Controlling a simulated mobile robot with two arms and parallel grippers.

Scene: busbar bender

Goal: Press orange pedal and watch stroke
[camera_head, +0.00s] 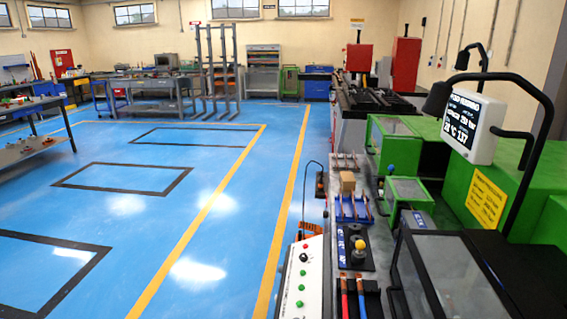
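An orange ridged piece (311,229), which looks like the pedal, shows low beside the bench, just behind a white control box. A thin dark cable loops up above it, and its lower part is hidden by the box. A white display box (470,127) with a dark screen stands on the green machine (480,190) at the right. Its screen shows several lines of light text, including "28 °C"; the rest is too small to read surely. Neither of my grippers is in view.
The control box (305,277) with green and red buttons stands at the front. The blue floor (200,215) to the left is clear.

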